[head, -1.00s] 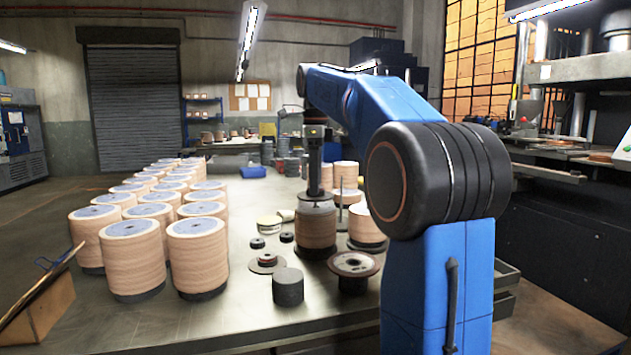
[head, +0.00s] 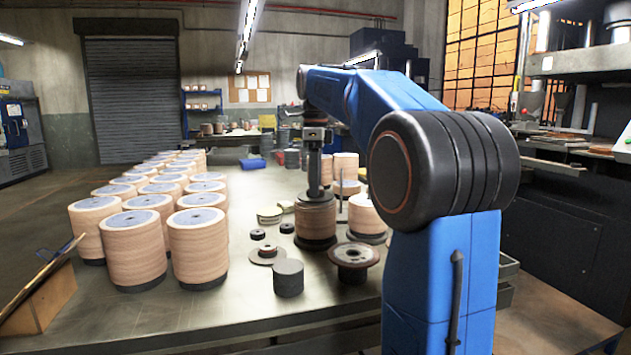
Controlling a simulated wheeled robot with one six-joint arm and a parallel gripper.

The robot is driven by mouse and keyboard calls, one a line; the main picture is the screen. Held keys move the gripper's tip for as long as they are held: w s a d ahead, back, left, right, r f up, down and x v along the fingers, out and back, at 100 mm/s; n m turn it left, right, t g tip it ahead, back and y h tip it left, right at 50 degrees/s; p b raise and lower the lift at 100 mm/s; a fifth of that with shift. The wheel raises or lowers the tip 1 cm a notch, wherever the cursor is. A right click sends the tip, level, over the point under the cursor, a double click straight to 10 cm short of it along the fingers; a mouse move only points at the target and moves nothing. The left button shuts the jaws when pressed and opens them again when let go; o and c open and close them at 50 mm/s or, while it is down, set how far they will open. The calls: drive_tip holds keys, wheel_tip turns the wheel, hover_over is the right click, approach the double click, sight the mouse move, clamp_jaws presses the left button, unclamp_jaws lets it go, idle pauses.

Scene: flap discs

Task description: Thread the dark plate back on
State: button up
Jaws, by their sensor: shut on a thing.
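My gripper (head: 315,188) points straight down at the top of a stack of tan flap discs (head: 316,222) on the bench. It is shut on the dark plate (head: 316,197), a thin dark grey round piece at the top of this stack. The plate looks level and over the stack. I cannot tell whether it touches the discs below. The fingertips are too small to make out, and any post inside the stack is hidden. The stack stands on a black round base (head: 316,243).
A flanged spool (head: 353,255) and a dark cylinder (head: 288,279) stand in front of the stack. Another disc stack (head: 365,215) is close on its right, with a thin upright rod (head: 340,190) nearby. Rows of disc stacks (head: 197,250) fill the left.

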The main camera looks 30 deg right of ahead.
drive_tip(key=o, duration=1.5)
wheel_tip(320, 180, up, 12)
